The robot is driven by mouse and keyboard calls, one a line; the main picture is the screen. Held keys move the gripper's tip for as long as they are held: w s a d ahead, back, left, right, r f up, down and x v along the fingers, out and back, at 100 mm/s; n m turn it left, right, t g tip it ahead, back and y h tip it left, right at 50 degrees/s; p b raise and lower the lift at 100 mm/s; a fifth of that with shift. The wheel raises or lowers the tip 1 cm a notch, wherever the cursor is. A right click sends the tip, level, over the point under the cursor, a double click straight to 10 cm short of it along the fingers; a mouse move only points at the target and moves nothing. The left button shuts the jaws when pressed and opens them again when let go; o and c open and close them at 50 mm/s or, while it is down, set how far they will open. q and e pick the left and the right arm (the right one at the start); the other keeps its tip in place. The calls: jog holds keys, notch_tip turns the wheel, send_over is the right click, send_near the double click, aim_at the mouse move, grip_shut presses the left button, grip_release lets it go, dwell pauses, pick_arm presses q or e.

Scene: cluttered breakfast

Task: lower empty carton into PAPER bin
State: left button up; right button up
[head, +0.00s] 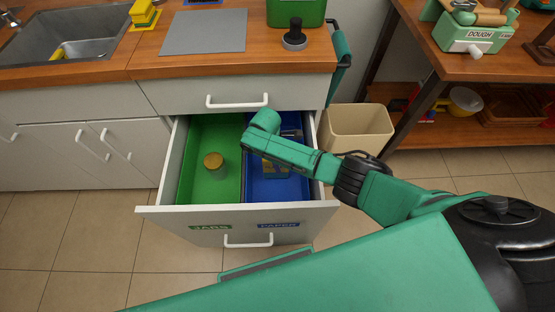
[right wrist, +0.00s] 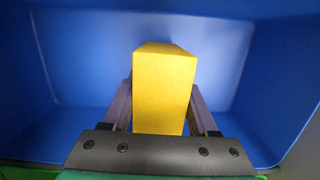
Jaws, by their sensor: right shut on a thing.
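The yellow carton (right wrist: 165,88) stands between the two fingers of my right gripper (right wrist: 162,105), which is shut on it. The right wrist view shows the carton inside the walls of the blue PAPER bin (right wrist: 65,70), with blue around it on the sides and behind. In the head view the blue bin (head: 298,188) is the right compartment of the open drawer. My right forearm reaches over it from the right and hides most of the gripper and carton. I cannot tell whether the carton touches the bin floor. My left gripper is not in view.
The green JARS bin (head: 196,145) beside it holds a jar with a brownish lid (head: 213,161). The open drawer front (head: 235,222) bears both labels. A beige waste bin (head: 357,128) stands right of the drawer. The counter (head: 140,62) lies above and behind.

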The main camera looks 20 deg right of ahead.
jog(key=shift+f, duration=0.1)
dwell(0.3)
jog(key=shift+f+b, duration=0.3)
jog(key=shift+f, duration=0.05)
jog(key=shift+f, duration=0.2)
jog(key=o, duration=1.4)
jog(key=shift+r, duration=0.1)
jog(key=shift+r, duration=0.4)
jog(key=r+p, duration=0.1)
jog(key=r, duration=0.2)
jog(key=a+r+p, duration=0.1)
jog(key=r, duration=0.3)
jog(key=r+p, duration=0.1)
jog(key=r, duration=0.3)
jog(key=shift+w+a, duration=0.2)
jog(key=shift+a, duration=0.15)
